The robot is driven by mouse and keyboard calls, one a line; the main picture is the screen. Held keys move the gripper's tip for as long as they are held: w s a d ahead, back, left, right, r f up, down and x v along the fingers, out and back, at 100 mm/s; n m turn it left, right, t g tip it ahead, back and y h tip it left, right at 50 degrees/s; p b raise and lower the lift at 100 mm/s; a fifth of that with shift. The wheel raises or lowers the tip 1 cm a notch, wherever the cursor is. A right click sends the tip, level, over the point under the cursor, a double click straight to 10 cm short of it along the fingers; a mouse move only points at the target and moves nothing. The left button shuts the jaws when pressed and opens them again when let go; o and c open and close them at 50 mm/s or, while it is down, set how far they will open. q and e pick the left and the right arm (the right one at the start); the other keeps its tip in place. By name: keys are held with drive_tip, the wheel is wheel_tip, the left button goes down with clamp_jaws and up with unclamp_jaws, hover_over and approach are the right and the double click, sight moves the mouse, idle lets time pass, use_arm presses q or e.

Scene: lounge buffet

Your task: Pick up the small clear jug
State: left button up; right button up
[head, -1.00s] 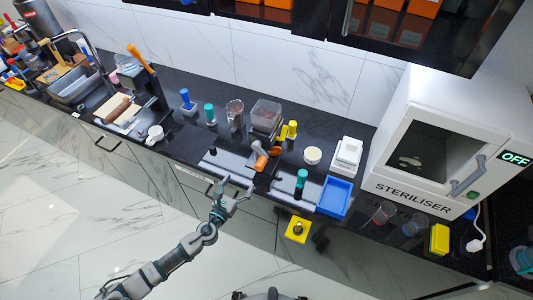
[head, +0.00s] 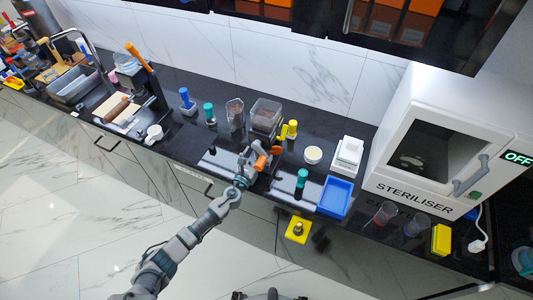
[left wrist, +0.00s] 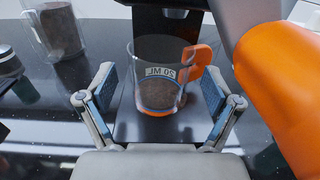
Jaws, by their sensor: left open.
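In the left wrist view the small clear jug (left wrist: 152,98) stands upright on a dark base, with a label reading "20 ML" and brown matter showing in or through it. An orange loop, which looks like its handle, is at its right side. My left gripper (left wrist: 158,90) is open, with one finger on each side of the jug; I see gaps beside it and no clear contact. In the head view my left gripper (head: 243,163) is at the counter beside the orange-handled machine, and the jug is hard to make out there. My right gripper is not in view.
A larger clear jug (head: 235,113) stands behind; it also shows in the left wrist view (left wrist: 55,30). A clear hopper (head: 265,113), a teal-topped item (head: 302,177) and a blue tray (head: 335,197) stand nearby. A large orange part (left wrist: 280,85) is close at the right.

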use_arm(q)
drive_tip(key=shift+r, duration=0.1)
drive_tip(key=c, duration=1.3)
drive_tip(key=shift+o, duration=0.2)
drive_tip(key=shift+a, duration=0.15)
